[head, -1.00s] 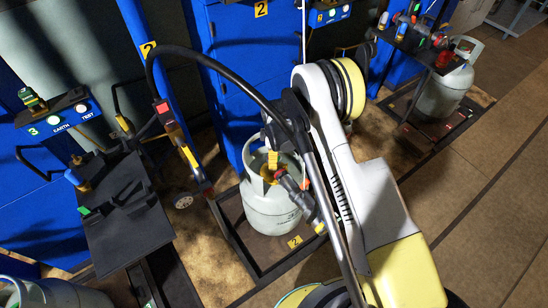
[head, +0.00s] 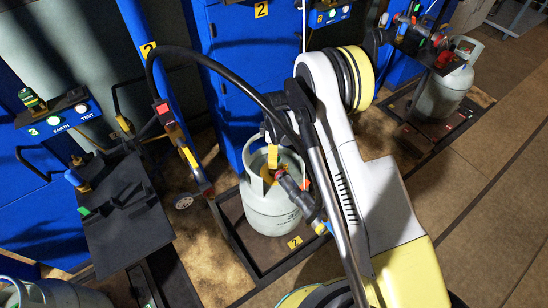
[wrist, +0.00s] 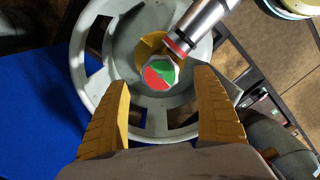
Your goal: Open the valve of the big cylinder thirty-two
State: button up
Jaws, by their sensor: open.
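The big grey cylinder (head: 265,215) stands upright in the middle of the head view, on a dark-framed platform beside a yellow tag marked 2. In the wrist view its round, slotted collar (wrist: 88,60) surrounds a valve with an octagonal red and green cap (wrist: 160,73). A metal nozzle with a red ring (wrist: 205,20) meets the valve from the upper right. My gripper (wrist: 160,76) is open and empty, its two orange fingers on either side below the cap, apart from it. In the head view my gripper (head: 272,157) is small and partly hidden at the collar.
A black hose (head: 215,62) arches over the platform. A black shelf (head: 125,215) stands to the left, blue cabinets (head: 240,95) behind. Another grey cylinder (head: 442,95) stands at the back right. The floor (head: 490,215) at the right is clear.

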notch_tip(320, 180, up, 9)
jog(key=shift+f, duration=0.2)
dwell(0.4)
